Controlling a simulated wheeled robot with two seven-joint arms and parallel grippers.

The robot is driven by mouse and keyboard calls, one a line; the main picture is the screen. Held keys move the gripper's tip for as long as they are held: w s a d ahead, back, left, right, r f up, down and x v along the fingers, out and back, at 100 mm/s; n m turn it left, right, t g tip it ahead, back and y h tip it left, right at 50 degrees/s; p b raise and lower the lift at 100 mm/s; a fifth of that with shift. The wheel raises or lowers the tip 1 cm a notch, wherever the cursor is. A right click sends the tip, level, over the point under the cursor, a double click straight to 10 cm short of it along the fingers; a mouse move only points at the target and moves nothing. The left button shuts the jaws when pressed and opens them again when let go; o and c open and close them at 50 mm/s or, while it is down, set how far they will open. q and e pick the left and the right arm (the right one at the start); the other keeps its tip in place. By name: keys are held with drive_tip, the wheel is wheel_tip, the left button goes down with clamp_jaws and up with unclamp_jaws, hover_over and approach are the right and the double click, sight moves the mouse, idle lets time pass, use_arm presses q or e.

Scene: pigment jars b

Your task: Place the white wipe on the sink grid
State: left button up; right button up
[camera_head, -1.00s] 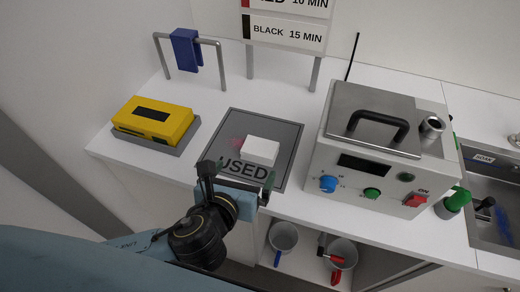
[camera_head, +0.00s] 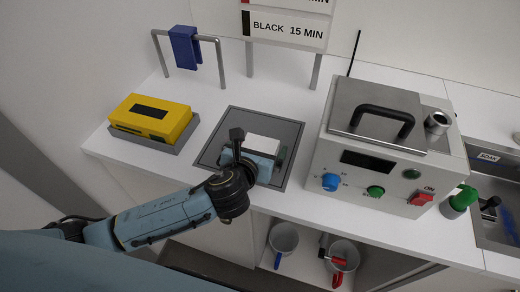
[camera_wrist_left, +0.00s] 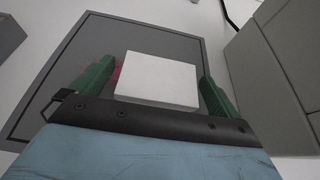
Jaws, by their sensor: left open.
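The white wipe (camera_head: 262,144) is a white block lying on the grey mat (camera_head: 292,133). In the left wrist view the wipe (camera_wrist_left: 157,78) lies between the two green fingers of my left gripper (camera_wrist_left: 155,88). In the head view my left gripper (camera_head: 258,156) is at the near side of the wipe. It is open, with gaps showing between the fingers and the wipe. The sink (camera_head: 487,215) is at the right edge; its grid cannot be made out clearly. My right gripper is not in view.
A grey machine (camera_head: 385,145) with knobs stands between the mat and the sink. A yellow device (camera_head: 150,117) is at the left. Cups (camera_head: 284,240) sit on a shelf below.

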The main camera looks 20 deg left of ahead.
use_arm(q)
drive_tip(key=shift+w+f, duration=0.15)
drive_tip(key=shift+w, duration=0.35)
drive_tip(key=c, duration=1)
